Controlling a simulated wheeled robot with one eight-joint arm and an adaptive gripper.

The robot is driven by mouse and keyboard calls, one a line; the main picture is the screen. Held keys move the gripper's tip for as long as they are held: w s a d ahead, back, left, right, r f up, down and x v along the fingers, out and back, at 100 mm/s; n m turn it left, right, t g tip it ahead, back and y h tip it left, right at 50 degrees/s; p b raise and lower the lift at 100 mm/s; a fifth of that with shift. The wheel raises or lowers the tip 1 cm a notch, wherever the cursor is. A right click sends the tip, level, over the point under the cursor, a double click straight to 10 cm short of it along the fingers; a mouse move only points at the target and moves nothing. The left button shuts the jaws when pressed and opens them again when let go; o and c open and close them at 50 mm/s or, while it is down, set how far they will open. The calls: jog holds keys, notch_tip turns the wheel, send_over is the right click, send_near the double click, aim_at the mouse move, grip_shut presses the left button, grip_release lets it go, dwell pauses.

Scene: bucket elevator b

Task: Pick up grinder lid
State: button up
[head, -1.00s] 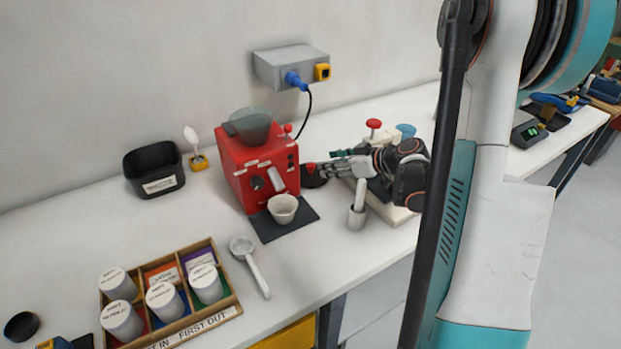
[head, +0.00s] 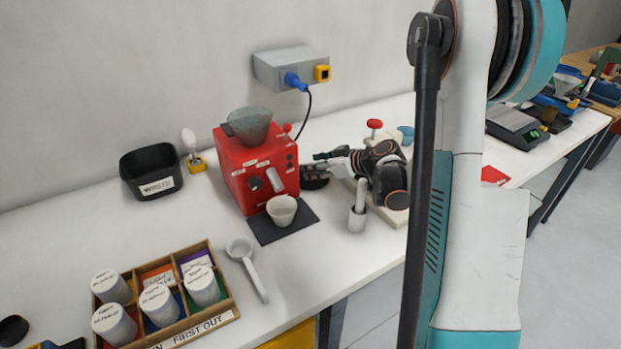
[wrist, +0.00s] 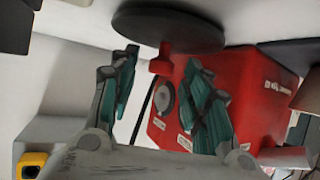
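The grinder lid is a dark round disc with a red knob. In the wrist view the lid (wrist: 168,27) is at the top, its red knob (wrist: 160,63) pointing toward the space between my fingers. In the head view the lid (head: 315,183) is a dark sliver on the table right of the red grinder (head: 237,165), mostly hidden under my gripper. My gripper (wrist: 162,95) is open and empty, one green-padded finger to each side of the knob's line. In the head view my gripper (head: 306,166) reaches left over the lid, close to the grinder; contact is unclear.
A white cup (head: 282,211) stands on a dark mat (head: 265,232) before the grinder. A small metal holder (head: 356,220) with a handled tool stands below my gripper. A red-knobbed tool (head: 374,125) is behind it. The wall socket box (head: 285,68) hangs above.

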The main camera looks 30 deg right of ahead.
grip_shut()
jog(key=shift+r, duration=0.15)
